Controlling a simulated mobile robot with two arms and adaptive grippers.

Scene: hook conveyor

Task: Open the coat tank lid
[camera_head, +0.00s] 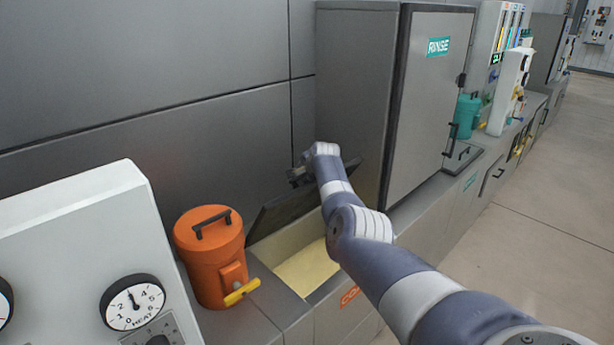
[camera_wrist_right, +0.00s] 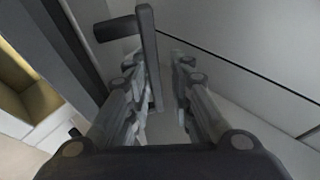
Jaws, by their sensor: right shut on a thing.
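The coat tank (camera_head: 270,255) stands in the counter, its orange label partly hidden by my right arm. Its inside shows pale yellow. Its dark lid (camera_head: 292,212) is raised and tilted up on the wall side, so the tank's mouth is uncovered. My right gripper (camera_head: 298,176) is at the lid's upper right end, small and dark in the head view. In the right wrist view, the lid's dark handle (camera_wrist_right: 150,50) lies between the fingers of this gripper (camera_wrist_right: 160,68), which is shut on it. My left gripper is not in view.
An orange container (camera_head: 205,262) with a yellow tap stands left of the tank. A white panel with a heat dial (camera_head: 132,302) is at the lower left. The tall grey RINSE cabinet (camera_head: 430,110) stands close right of the lid. The floor (camera_head: 545,225) at the right is clear.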

